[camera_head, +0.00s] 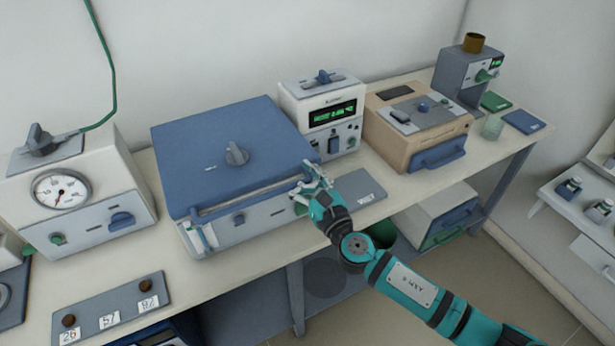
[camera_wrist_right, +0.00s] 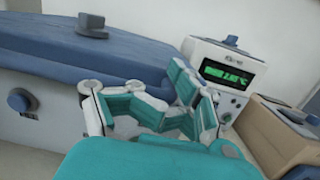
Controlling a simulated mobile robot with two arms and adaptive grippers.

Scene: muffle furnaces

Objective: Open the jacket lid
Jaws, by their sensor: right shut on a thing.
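The jacket lid (camera_head: 210,145) is a broad blue cover with a dark grey knob (camera_head: 236,153) on top. It lies flat over a pale grey box (camera_head: 250,222), and I see no clear gap under it. A long bar handle (camera_head: 250,195) runs along its front edge. My right gripper (camera_head: 311,188) is at the right end of this bar, with its fingers closed on it. In the right wrist view the lid (camera_wrist_right: 60,45) is behind the fingers (camera_wrist_right: 150,108), which hide the gripped part of the bar. My left gripper is not in view.
A display unit (camera_head: 325,113) and a tan box (camera_head: 415,120) stand to the right of the jacket. A gauge unit (camera_head: 75,190) stands to the left. A grey plate with numbered tags (camera_head: 110,310) lies at front left. A dark pad (camera_head: 358,188) lies beside my right gripper.

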